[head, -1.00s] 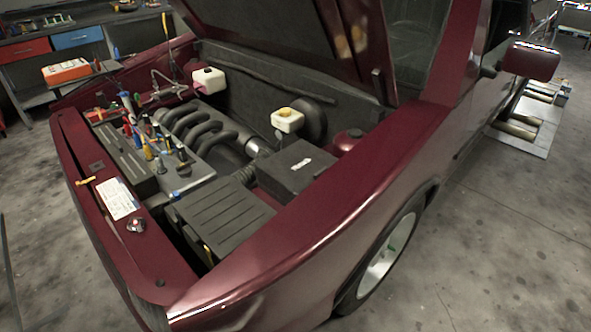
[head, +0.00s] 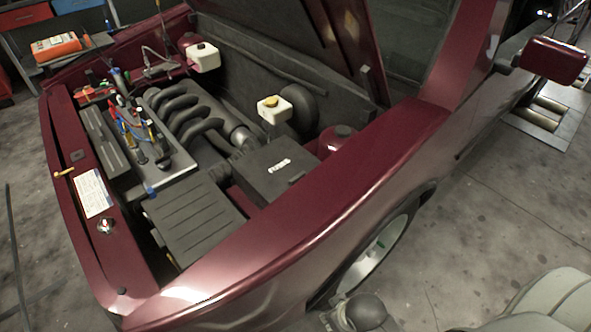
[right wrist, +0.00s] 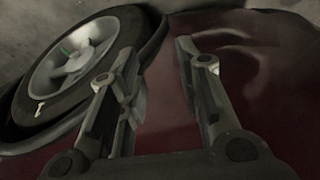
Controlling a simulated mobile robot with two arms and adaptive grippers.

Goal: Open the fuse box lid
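The fuse box (head: 278,172) is a black box with a white label on its lid, in the engine bay next to the near fender. Its lid looks shut. My right gripper (right wrist: 158,58) is open and empty in the right wrist view, with the dark red car body between and beyond its fingers. In the head view, part of my right arm shows at the bottom edge, outside the fender and low beside the front wheel, well apart from the fuse box. My left gripper is not in view.
The near fender (head: 330,185) stands between my right arm and the engine bay. The raised hood (head: 285,40) is above the bay's far side. Several tools lie on the engine.

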